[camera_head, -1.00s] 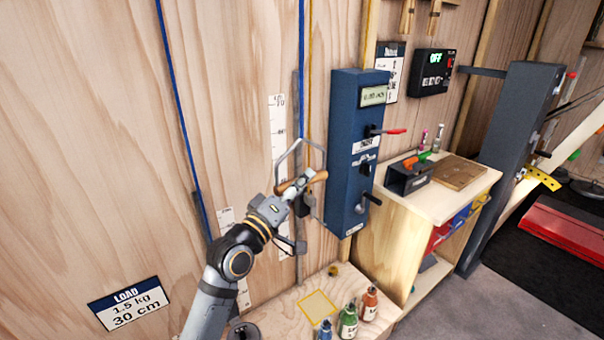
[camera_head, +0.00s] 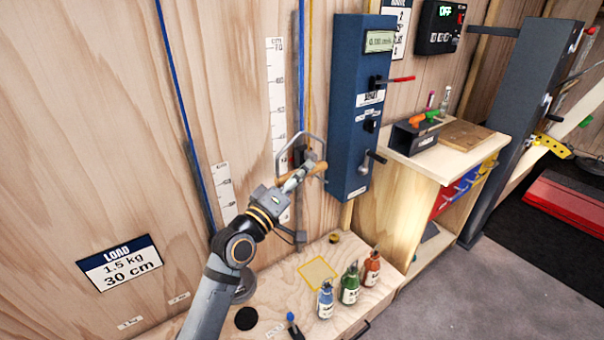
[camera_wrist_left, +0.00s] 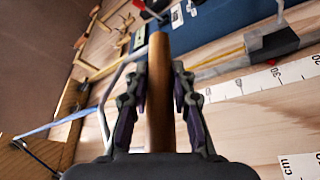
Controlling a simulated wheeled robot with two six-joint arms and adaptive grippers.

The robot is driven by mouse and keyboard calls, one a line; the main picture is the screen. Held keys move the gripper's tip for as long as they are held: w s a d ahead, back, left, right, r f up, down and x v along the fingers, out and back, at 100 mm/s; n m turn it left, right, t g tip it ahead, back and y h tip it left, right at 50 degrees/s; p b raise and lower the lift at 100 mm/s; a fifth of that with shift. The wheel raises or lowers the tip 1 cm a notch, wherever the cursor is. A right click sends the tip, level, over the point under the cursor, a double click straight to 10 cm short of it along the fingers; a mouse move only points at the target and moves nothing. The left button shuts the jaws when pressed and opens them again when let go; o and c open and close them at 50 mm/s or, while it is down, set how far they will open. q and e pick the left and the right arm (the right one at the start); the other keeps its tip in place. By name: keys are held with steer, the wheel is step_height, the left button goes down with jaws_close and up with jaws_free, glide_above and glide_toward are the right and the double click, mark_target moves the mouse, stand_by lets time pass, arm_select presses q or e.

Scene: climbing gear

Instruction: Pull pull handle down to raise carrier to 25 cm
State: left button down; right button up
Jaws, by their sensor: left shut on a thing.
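The pull handle (camera_head: 316,170) is a wooden bar at the lower end of a bent metal frame, below a blue rope by the wall. My left gripper (camera_head: 298,180) is shut on it. In the left wrist view, the brown handle (camera_wrist_left: 160,85) stands between both fingers. A grey disc-shaped base (camera_head: 242,286), likely the carrier, shows low behind my left forearm. My arm hides much of it, so its height cannot be read. A white scale (camera_head: 222,190) is on the wall above it, and a taller scale (camera_head: 276,90) stands beside the handle's rope. My right gripper is not in view.
A blue box (camera_head: 350,110) with a display and levers hangs just right of the handle. Several bottles (camera_head: 349,284) and a yellow-outlined square (camera_head: 318,272) are on the wooden bench below. A sign (camera_head: 120,266) reads LOAD 1.5 kg, 30 cm. A wooden cabinet (camera_head: 405,210) stands right.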

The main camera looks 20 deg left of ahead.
arm_select(q)
steer(key=shift+f, duration=0.3)
steer(key=c, duration=1.4)
jaws_free()
steer(key=shift+o, duration=1.4)
steer(key=shift+r, duration=0.2)
steer(key=v, duration=0.7)
steer(key=shift+s, duration=0.2)
steer(key=shift+a+f, duration=0.1)
